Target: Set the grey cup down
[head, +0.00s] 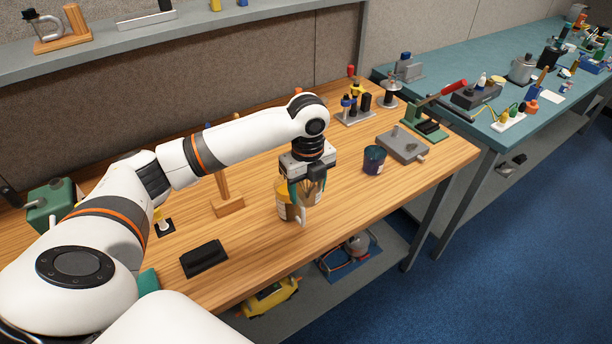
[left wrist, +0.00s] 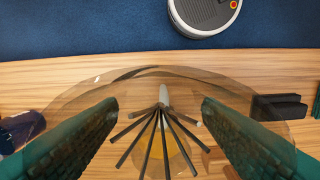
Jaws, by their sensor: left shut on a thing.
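My left gripper (head: 304,190) points down over the wooden bench and is shut on a see-through, smoky cup (head: 304,207), which I take for the grey cup. In the left wrist view, the wide rim of this cup (left wrist: 150,77) spans much of the picture between and around the fingers (left wrist: 160,108). Thin dark rods (left wrist: 150,135) fan out between the fingers. Something yellow shows through or behind the cup. The cup's base is unclear, so I cannot tell whether it touches the bench. My right gripper is not in view.
On the wooden bench (head: 247,256), a dark blue cup (head: 374,160) stands right of the gripper, a black block (head: 204,258) lies front left, and a wooden stand (head: 228,205) is to the left. A grey box (head: 402,145) lies farther right. Bare wood shows near the front edge.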

